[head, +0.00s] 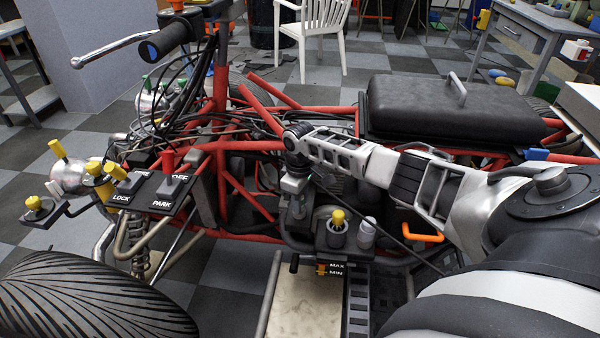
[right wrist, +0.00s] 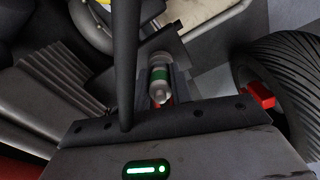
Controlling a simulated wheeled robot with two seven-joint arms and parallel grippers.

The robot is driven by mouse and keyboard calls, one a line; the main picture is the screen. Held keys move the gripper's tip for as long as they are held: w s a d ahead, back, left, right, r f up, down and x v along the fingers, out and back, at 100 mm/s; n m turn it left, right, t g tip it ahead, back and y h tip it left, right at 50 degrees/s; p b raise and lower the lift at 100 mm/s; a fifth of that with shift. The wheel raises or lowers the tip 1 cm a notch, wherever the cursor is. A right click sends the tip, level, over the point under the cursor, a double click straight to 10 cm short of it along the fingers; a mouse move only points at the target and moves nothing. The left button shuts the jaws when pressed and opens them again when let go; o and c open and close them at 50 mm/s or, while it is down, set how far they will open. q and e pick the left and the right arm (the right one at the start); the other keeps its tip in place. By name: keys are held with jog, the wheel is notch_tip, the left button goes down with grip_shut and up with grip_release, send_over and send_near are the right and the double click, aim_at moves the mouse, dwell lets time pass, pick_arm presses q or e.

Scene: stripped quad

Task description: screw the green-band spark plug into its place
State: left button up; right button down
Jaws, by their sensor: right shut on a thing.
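My right gripper (head: 297,208) reaches down from above among the red frame tubes of the quad, left of a yellow-capped holder. In the right wrist view the green-band spark plug (right wrist: 159,80) shows between the gripper's dark fingers, a pale body with a green ring. The right gripper is shut on this plug. The plug's far end and its place in the engine are hidden or too dark to make out, so I cannot tell whether it touches the engine. In the head view I cannot make out the plug. My left gripper is not in view.
A yellow-topped part (head: 338,228) and a silver canister (head: 366,234) stand close right of the gripper. An orange handle (head: 421,235) lies farther right. The lever panel (head: 166,188) is to the left. The black seat (head: 440,108) is behind. Dark cooling fins (right wrist: 52,88) show in the wrist view.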

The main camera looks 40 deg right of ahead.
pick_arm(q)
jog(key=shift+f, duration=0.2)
pick_arm(e)
jog(key=shift+f, duration=0.3)
jog(key=c, duration=1.2)
grip_release()
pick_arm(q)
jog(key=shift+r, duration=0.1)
pick_arm(e)
jog(key=shift+o, duration=0.2)
notch_tip(320, 180, up, 6)
jog(key=shift+f+p, duration=0.15)
jog(key=shift+p, duration=0.85)
pick_arm(q)
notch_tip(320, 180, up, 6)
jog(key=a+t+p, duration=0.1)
jog(key=p, duration=0.1)
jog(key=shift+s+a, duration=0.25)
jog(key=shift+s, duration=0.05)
pick_arm(e)
notch_tip(320, 180, up, 10)
jog(key=shift+r, duration=0.2)
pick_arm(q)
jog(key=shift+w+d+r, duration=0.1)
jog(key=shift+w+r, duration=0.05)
